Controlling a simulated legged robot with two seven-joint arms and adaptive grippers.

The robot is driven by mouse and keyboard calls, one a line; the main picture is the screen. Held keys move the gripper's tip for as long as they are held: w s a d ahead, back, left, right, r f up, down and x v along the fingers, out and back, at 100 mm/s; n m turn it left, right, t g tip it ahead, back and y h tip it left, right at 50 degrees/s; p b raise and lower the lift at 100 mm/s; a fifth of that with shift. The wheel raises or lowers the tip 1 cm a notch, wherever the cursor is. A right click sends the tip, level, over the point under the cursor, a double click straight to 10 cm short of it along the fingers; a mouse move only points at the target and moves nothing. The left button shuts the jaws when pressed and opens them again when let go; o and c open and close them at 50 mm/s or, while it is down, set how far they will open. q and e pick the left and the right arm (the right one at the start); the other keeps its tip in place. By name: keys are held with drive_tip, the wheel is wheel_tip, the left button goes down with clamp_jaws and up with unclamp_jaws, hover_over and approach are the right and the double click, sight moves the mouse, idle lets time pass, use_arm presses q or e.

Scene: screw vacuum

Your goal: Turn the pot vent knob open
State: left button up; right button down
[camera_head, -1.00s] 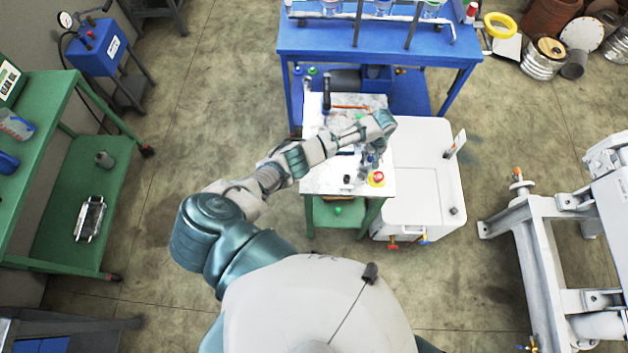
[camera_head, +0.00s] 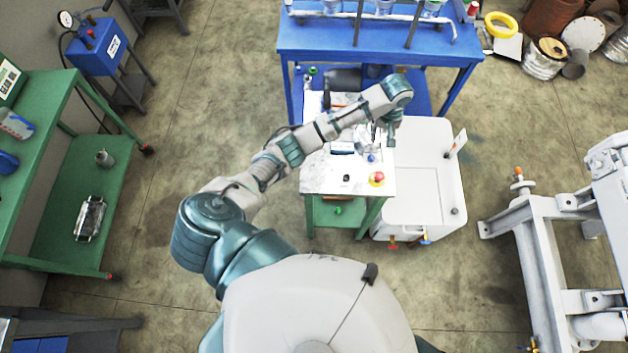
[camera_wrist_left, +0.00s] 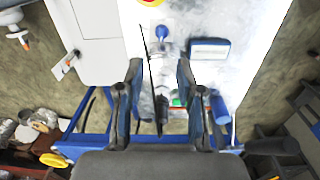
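A clear or grey vessel (camera_head: 364,144), which looks like the pot, stands on the white-topped table (camera_head: 322,182). A blue knob (camera_head: 372,158) sits at its near side; it also shows beyond my fingertips in the left wrist view (camera_wrist_left: 161,32). I cannot tell whether this is the vent knob. My left gripper (camera_head: 381,134) is over the vessel area. In the left wrist view my left gripper (camera_wrist_left: 158,72) has its fingers spread, with a thin dark rod (camera_wrist_left: 158,112) and metal parts seen between them. Contact cannot be told. My right gripper is out of view.
A red and yellow button (camera_head: 377,179) and a small black part (camera_head: 346,178) are on the near tabletop. A blue box (camera_wrist_left: 209,48) lies beside the blue knob. A white cabinet (camera_head: 425,210) stands to the right, a blue bench (camera_head: 385,38) behind.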

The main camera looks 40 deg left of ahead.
use_arm(q)
drive_tip(key=s+d+f+m+t+h, duration=0.1)
drive_tip(key=s+d+f+m, duration=0.1)
drive_tip(key=s+f, duration=0.4)
drive_tip(key=s+d+f+m+h, duration=0.1)
drive_tip(key=s+f+m, duration=0.2)
drive_tip(key=s+f, duration=0.3)
drive_tip(key=s+a+f+m+t+b, duration=0.1)
drive_tip(key=s+a+f, duration=0.1)
drive_tip(key=s, duration=0.6)
drive_tip(key=s+a+f+m+t+y+b, duration=0.1)
drive_tip(key=s+a+f, duration=0.2)
drive_tip(key=s, duration=0.6)
drive_tip(key=shift+s+a+f+m+y, duration=0.2)
drive_tip(key=shift+a+f+m+y, duration=0.15)
drive_tip(key=shift+a, duration=0.9)
